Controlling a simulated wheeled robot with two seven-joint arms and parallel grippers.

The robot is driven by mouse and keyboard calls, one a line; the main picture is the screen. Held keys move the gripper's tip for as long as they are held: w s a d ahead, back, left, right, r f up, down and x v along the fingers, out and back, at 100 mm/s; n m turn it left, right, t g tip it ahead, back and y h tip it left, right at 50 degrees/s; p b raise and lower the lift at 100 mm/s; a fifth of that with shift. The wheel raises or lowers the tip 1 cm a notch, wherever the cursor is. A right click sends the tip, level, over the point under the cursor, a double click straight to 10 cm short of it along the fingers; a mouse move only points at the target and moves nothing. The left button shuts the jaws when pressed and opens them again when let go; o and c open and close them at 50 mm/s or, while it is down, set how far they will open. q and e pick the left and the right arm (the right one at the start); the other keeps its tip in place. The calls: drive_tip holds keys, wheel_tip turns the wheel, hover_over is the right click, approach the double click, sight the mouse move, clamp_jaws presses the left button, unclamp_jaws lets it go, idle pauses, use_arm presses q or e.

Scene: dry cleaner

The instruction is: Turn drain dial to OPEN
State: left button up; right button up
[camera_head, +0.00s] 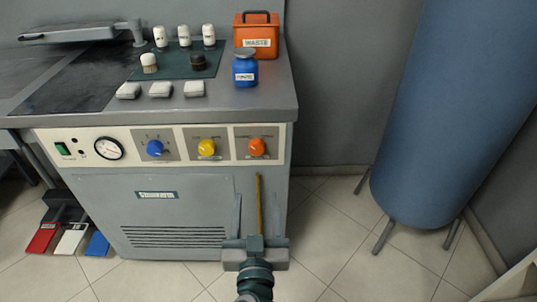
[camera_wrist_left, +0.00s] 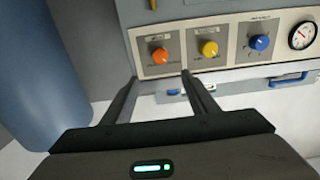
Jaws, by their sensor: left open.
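The machine's control panel has three dials in a row: a blue dial (camera_head: 155,149), a yellow dial (camera_head: 207,148) and an orange dial (camera_head: 256,147). The print around them is too small to read, so I cannot tell which is marked as the drain. My left gripper (camera_head: 259,228) is low in front of the cabinet, below the orange dial. In the left wrist view, upside down, its open, empty fingers (camera_wrist_left: 160,76) point toward the orange dial (camera_wrist_left: 160,55), apart from it. The yellow dial (camera_wrist_left: 208,48) and blue dial (camera_wrist_left: 260,42) are to the right. My right gripper is not seen.
A gauge (camera_head: 108,149) and green switch (camera_head: 62,149) are on the panel's left. A yellow strip (camera_head: 258,203) runs down the cabinet front. Above are a blue bottle (camera_head: 245,73) and orange waste box (camera_head: 257,29). A blue tank (camera_head: 440,120) stands at right; floor between is free.

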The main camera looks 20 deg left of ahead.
use_arm(q)
drive_tip(key=shift+a, duration=0.1)
drive_tip(key=shift+w, duration=0.1)
drive_tip(key=p, duration=0.2)
approach(257, 151)
drive_tip(key=w, duration=0.2)
drive_tip(key=x, duration=0.5)
drive_tip(key=shift+a+r, duration=0.15)
drive_tip(key=shift+a, duration=0.15)
drive_tip(key=shift+w+a, duration=0.2)
drive_tip(key=shift+w, duration=0.35)
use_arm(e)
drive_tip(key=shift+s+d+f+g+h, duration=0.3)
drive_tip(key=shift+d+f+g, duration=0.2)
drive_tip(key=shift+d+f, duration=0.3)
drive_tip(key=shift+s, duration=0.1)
use_arm(q)
drive_tip(key=c, duration=1.1)
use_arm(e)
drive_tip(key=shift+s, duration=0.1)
